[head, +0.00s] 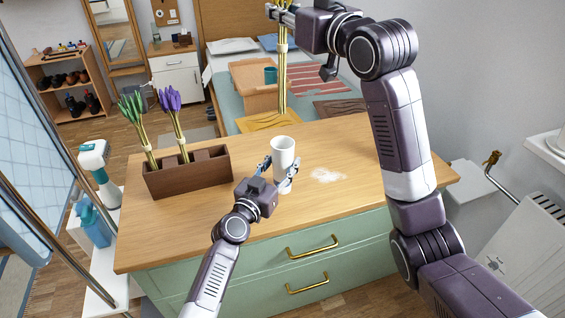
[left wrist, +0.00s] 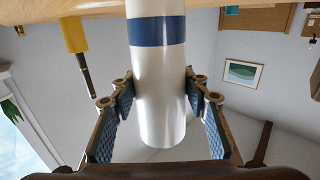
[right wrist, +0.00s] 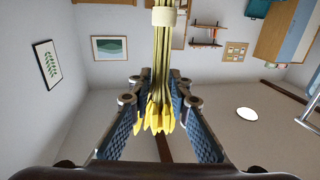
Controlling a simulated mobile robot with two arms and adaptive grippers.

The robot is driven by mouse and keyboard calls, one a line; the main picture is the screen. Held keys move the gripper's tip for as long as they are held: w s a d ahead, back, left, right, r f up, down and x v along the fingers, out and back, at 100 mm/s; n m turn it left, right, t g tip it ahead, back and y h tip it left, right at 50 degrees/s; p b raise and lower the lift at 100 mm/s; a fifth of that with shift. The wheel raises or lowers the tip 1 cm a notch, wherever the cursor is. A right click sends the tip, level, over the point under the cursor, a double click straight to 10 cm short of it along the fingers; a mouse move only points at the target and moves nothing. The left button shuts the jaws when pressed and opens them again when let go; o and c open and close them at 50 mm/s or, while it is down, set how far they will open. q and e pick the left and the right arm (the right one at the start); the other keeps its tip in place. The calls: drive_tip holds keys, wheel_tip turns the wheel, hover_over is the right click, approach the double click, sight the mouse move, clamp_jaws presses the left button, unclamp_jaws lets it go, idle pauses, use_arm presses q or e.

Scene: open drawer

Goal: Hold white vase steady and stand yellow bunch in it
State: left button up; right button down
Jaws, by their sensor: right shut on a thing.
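The white vase (head: 283,155) stands upright on the wooden table; a blue band shows on it in the left wrist view (left wrist: 158,95). My left gripper (head: 279,172) has its fingers on either side of the vase, with a narrow gap showing at the left finger. My right gripper (head: 283,14) is shut on the yellow bunch (head: 282,80), high above the table. The stems hang down, their lower ends above the vase mouth and apart from it. The yellow heads (right wrist: 159,118) show between the fingers in the right wrist view, with a pale band around the stems.
A brown planter (head: 187,174) with a green-leaved bunch (head: 137,125) and a purple bunch (head: 172,115) stands left of the vase. A white patch (head: 327,175) lies right of the vase. The table (head: 370,165) is otherwise clear on the right.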

sight(285, 75)
use_arm(q)
drive_tip(key=c, duration=0.8)
drive_tip(key=shift+c, duration=0.2)
use_arm(e)
drive_tip(key=shift+f, duration=6.5)
drive_tip(key=c, duration=1.7)
unclamp_jaws()
drive_tip(key=shift+s, duration=0.1)
drive_tip(key=v, duration=1.2)
